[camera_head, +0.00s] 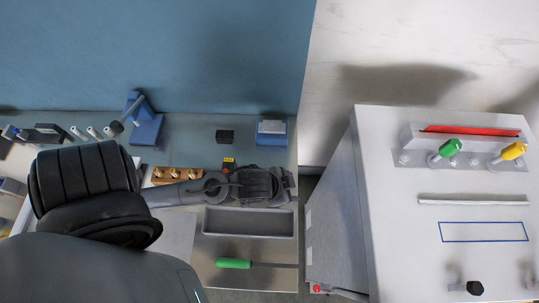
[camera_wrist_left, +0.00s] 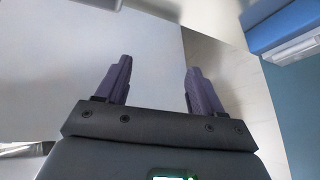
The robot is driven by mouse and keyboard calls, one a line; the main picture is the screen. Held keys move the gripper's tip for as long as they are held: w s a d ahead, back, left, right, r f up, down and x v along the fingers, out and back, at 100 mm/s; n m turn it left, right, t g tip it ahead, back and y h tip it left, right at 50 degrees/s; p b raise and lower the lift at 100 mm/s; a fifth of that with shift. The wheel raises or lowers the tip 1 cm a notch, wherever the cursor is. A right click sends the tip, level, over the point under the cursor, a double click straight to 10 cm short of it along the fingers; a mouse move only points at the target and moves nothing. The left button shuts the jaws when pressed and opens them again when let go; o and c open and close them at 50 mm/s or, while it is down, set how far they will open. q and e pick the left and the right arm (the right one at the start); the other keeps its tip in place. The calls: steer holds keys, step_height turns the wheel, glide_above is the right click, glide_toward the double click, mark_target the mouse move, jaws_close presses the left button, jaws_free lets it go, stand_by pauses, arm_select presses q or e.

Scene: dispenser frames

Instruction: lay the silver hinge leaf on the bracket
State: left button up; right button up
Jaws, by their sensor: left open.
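I cannot pick out the silver hinge leaf or the bracket with certainty. A blue block with a pale grey face (camera_head: 271,130) stands at the back right of the bench. A blue and pale block (camera_wrist_left: 285,30) shows at the upper right in the left wrist view; I cannot tell if it is the same one. My left arm reaches in from the left, its gripper end (camera_head: 288,184) above the bench, in front of the blue block. In the left wrist view my left gripper (camera_wrist_left: 158,75) is open, with nothing between its fingers. My right gripper is not in view.
A grey tray (camera_head: 248,236) and a green-handled screwdriver (camera_head: 234,264) lie in front. A white cabinet (camera_head: 400,245) with green and yellow handles stands right, across a gap.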

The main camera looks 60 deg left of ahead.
arm_select(q)
steer(key=s+n+g, duration=0.1)
steer(key=s+g, duration=0.2)
steer(key=s, duration=0.3)
steer(key=shift+s+f+n, duration=0.15)
steer(key=shift+f+n, duration=0.15)
steer(key=shift+f, duration=0.1)
steer(key=shift+a, duration=0.1)
step_height(320, 180, up, 17)
steer(key=p, duration=1.6)
steer(key=shift+p, duration=0.4)
